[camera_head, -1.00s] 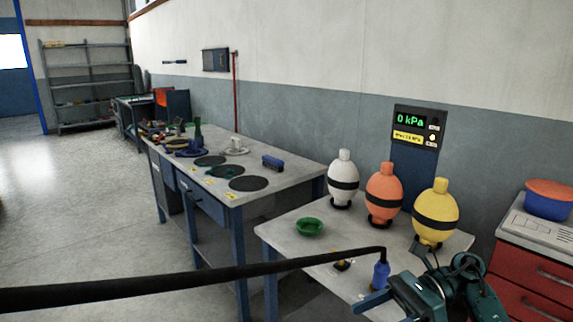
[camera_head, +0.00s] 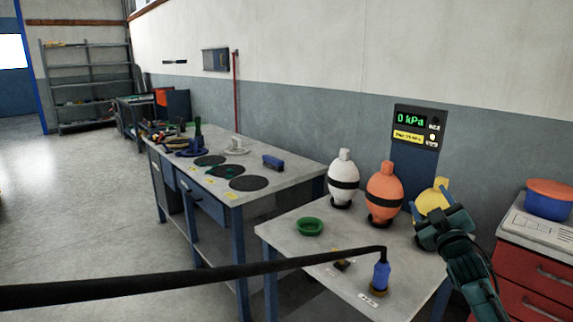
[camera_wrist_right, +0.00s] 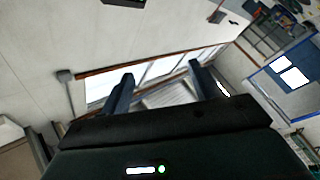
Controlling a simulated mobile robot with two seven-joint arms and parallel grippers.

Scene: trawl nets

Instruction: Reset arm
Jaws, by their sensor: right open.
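My right gripper (camera_head: 440,207) is raised in front of the yellow float (camera_head: 432,199) in the head view and hides much of it. Its fingers are apart with nothing between them. In the right wrist view the open gripper (camera_wrist_right: 160,90) points up toward the wall, windows and ceiling. The blue nozzle (camera_head: 381,276) stands upright on the near table, clear of the gripper, with a black hose (camera_head: 200,284) running from it to the left. My left gripper is not in view.
A gauge panel (camera_head: 417,128) reads 0 kPa. A red cabinet (camera_head: 530,270) with a blue bowl (camera_head: 548,205) is at right.

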